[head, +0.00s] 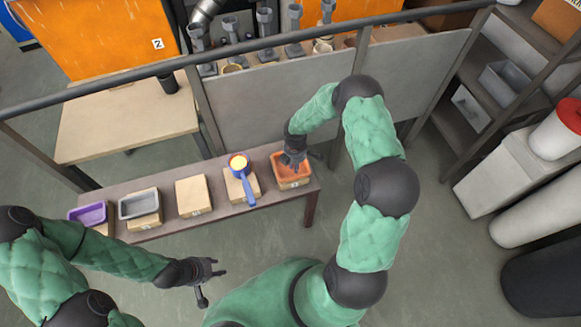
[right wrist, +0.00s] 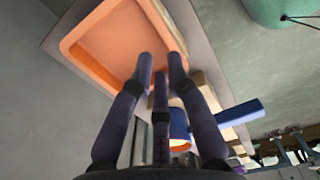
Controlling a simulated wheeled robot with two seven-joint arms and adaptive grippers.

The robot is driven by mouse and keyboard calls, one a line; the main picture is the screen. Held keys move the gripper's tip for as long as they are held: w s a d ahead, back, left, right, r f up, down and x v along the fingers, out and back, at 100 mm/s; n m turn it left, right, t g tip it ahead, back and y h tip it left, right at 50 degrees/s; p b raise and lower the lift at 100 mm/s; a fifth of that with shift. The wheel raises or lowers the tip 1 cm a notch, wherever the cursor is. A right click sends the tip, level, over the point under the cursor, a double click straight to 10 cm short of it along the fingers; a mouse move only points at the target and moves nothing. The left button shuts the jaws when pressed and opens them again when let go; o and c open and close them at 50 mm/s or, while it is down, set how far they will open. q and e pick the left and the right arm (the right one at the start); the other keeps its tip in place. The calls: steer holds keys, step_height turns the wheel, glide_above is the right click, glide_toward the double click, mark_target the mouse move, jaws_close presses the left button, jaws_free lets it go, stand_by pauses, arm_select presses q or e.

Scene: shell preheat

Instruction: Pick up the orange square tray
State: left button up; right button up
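The orange square tray (head: 291,182) sits on a beige block at the right end of the long bench. My right gripper (head: 294,163) is over the tray's far part and covers some of it in the head view. In the right wrist view the tray (right wrist: 105,45) lies beyond the fingertips, its rim running behind them. The right gripper's fingers (right wrist: 161,65) are apart with nothing visible between them; whether they touch the tray I cannot tell. My left gripper (head: 211,273) is open and empty, in front of the bench and away from the tray.
On the bench (head: 160,230) stand a blue-handled pan (head: 243,176) with yellow contents, a bare beige block (head: 192,194), a grey tray (head: 138,204) and a purple tray (head: 89,214). Behind the bench are a grey panel (head: 270,102) and a dark rail. Shelves stand at the right.

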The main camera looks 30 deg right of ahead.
mark_target(294, 179)
step_height(294, 179, down, 3)
steer(key=shift+f+b, duration=0.1)
steer(key=shift+b, duration=0.25)
step_height(294, 179, down, 5)
steer(key=shift+r+b, duration=0.1)
steer(key=shift+b, duration=0.9)
jaws_close()
